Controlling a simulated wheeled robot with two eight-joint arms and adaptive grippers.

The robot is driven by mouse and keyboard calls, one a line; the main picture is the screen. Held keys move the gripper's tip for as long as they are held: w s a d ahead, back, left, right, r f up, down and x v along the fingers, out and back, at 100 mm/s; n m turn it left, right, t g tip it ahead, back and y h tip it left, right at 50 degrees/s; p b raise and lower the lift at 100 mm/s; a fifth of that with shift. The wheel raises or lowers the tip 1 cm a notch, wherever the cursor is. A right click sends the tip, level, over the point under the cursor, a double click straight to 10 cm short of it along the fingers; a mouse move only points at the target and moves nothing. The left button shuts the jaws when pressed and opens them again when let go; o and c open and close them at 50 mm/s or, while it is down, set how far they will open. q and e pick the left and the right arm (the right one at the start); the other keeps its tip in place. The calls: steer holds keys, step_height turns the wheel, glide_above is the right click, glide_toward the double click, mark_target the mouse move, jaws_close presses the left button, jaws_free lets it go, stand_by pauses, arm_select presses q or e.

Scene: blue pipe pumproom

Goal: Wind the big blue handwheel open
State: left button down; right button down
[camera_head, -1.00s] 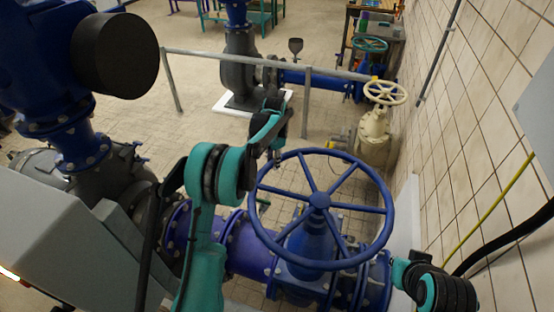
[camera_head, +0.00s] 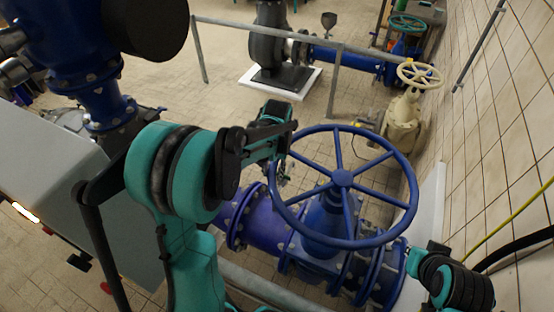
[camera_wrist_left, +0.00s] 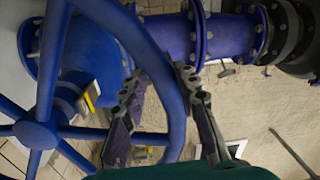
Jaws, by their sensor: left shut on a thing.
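The big blue handwheel (camera_head: 342,178) lies nearly level on top of a blue valve (camera_head: 322,222), with its spokes and hub in clear view. My left gripper (camera_head: 283,165) is at the left side of its rim. In the left wrist view, the fingers of my left gripper (camera_wrist_left: 165,115) lie on both sides of the handwheel's rim (camera_wrist_left: 172,85), and it is shut on the rim. The hub (camera_wrist_left: 35,135) shows at lower left there. Part of my right arm shows at the lower right of the head view, but its gripper cannot be made out.
Purple-blue pipe (camera_head: 262,218) runs left from the valve. A tiled wall (camera_head: 505,130) stands close on the right. A grey railing (camera_head: 270,32) crosses behind, with a smaller cream handwheel (camera_head: 420,76) beyond. A dark blue pipe column (camera_head: 85,75) stands at the left.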

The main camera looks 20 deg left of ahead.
mark_target(271, 181)
arm_select(q)
steer(key=s, duration=0.1)
steer(key=s+d+n, duration=0.1)
steer(key=s, duration=0.1)
steer(key=shift+s+n, duration=0.1)
steer(key=shift+n, duration=0.2)
steer(key=shift+s+f, duration=0.1)
steer(key=shift+s+d, duration=0.1)
steer(key=c, duration=1.4)
jaws_free()
steer(key=shift+c, duration=0.2)
steer(key=shift+o, duration=0.9)
steer(key=shift+s, duration=0.25)
steer(key=shift+w, duration=0.2)
